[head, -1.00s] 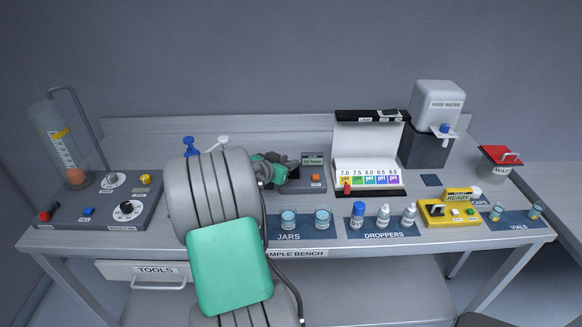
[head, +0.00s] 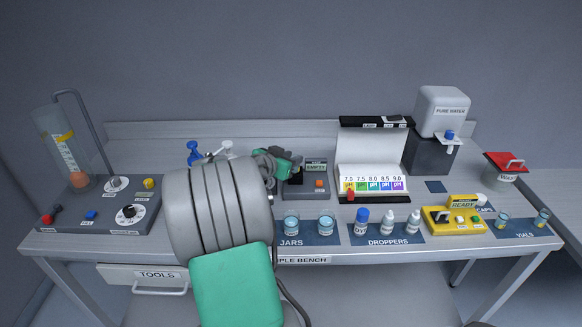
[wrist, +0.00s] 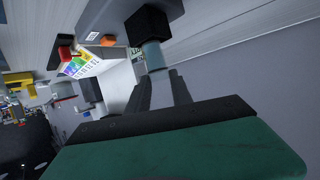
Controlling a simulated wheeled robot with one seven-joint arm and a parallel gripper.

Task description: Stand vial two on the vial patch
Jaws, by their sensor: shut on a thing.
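My gripper (head: 292,163) is beside the grey meter (head: 307,186), at the back of the bench. In the wrist view my gripper (wrist: 155,75) is shut on a pale blue-grey cylinder (wrist: 153,56), which looks like a vial. A black block (wrist: 152,26) is at the cylinder's far end; I cannot tell whether they touch or are apart. No number shows on the cylinder. The blue VIALS patch (head: 520,234) is at the bench's right front.
The meter's screen (head: 315,167) seems to read EMPTY. Two jars (head: 291,223), several droppers (head: 361,222) and a yellow READY device (head: 455,217) line the front. The pH card stand (head: 372,160), water dispenser (head: 440,112) and red-lidded waste bin (head: 505,168) are behind.

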